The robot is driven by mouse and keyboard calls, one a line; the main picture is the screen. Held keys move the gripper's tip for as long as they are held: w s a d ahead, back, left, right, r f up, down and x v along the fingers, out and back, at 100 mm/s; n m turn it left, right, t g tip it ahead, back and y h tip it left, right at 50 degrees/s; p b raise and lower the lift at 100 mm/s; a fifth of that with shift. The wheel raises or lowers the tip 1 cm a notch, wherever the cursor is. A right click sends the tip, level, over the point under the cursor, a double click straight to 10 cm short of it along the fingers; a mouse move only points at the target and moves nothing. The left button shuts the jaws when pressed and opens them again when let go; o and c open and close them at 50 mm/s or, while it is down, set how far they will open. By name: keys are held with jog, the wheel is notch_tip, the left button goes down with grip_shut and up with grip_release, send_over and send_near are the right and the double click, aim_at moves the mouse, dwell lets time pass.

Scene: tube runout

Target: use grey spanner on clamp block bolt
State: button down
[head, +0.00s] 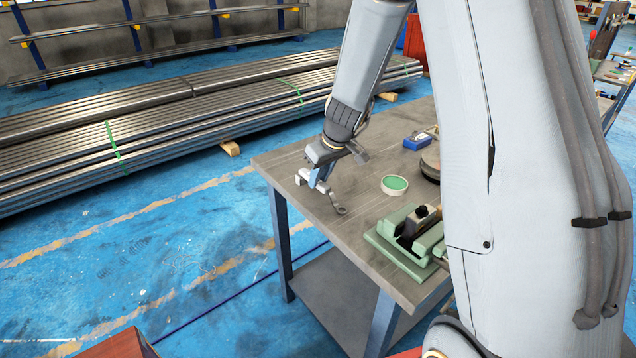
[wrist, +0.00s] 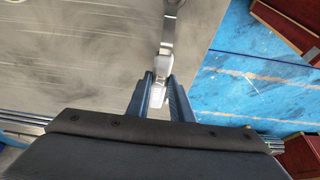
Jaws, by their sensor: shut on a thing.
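The grey spanner (head: 331,197) is held in my gripper (head: 320,178) above the left end of the workbench. Its ring end points down and right, towards the green vise. In the wrist view, the spanner (wrist: 168,38) runs up from between the two blue fingers (wrist: 159,98), which are shut on its handle. A clamp block (head: 424,220) with a dark bolt head (head: 421,210) on top sits in the green vise (head: 397,252). The spanner is apart from the bolt. The clamp block does not show in the wrist view.
On the workbench (head: 350,240) are a green-and-white roll (head: 395,185), a blue box (head: 417,142) and a dark round thing partly hidden by my arm. A small pale piece (head: 301,177) shows beside the gripper. Bundled steel tubes (head: 150,120) lie behind. Blue floor lies left.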

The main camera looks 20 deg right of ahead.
aim_at(319, 182)
jog(key=shift+r, duration=0.1)
notch_tip(319, 182, up, 10)
jog(key=b, duration=0.1)
jog(key=c, duration=2.2)
grip_release()
grip_shut()
jog(key=shift+f, duration=0.2)
